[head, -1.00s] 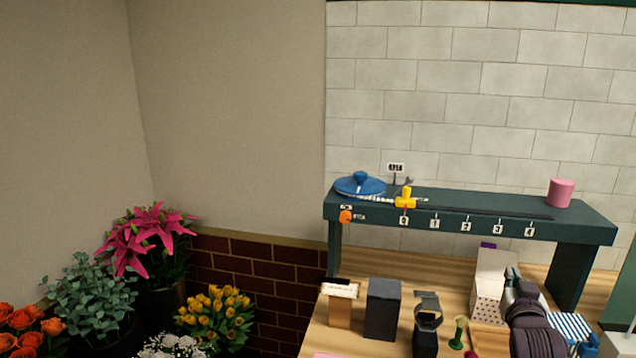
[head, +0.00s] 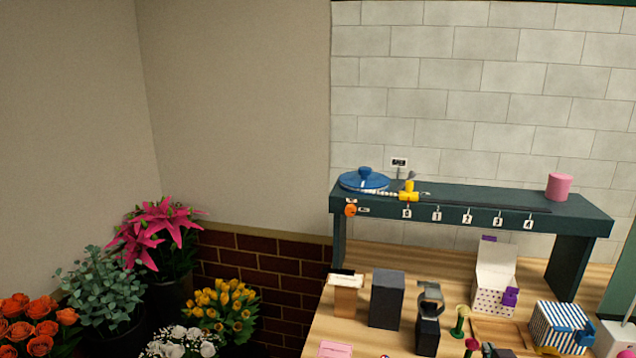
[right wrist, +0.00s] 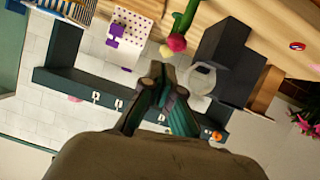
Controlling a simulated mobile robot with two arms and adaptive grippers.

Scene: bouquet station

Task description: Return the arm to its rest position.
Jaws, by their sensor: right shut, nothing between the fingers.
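My right gripper (right wrist: 162,80) fills the lower middle of the right wrist view, its fingers drawn together with nothing between them. In the head view, only a small dark piece, perhaps of that gripper, shows at the bottom edge. Beyond the fingertips in the wrist view are the table items, with some clear space between them and the gripper as far as I can tell. My left gripper is in neither view.
On the wooden table stand a dark box (head: 386,299), a polka-dot white box (head: 494,284), a blue striped box (head: 560,328) and a green stem holder (head: 460,321). A dark green shelf (head: 470,200) spans the back. Flower buckets stand at left.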

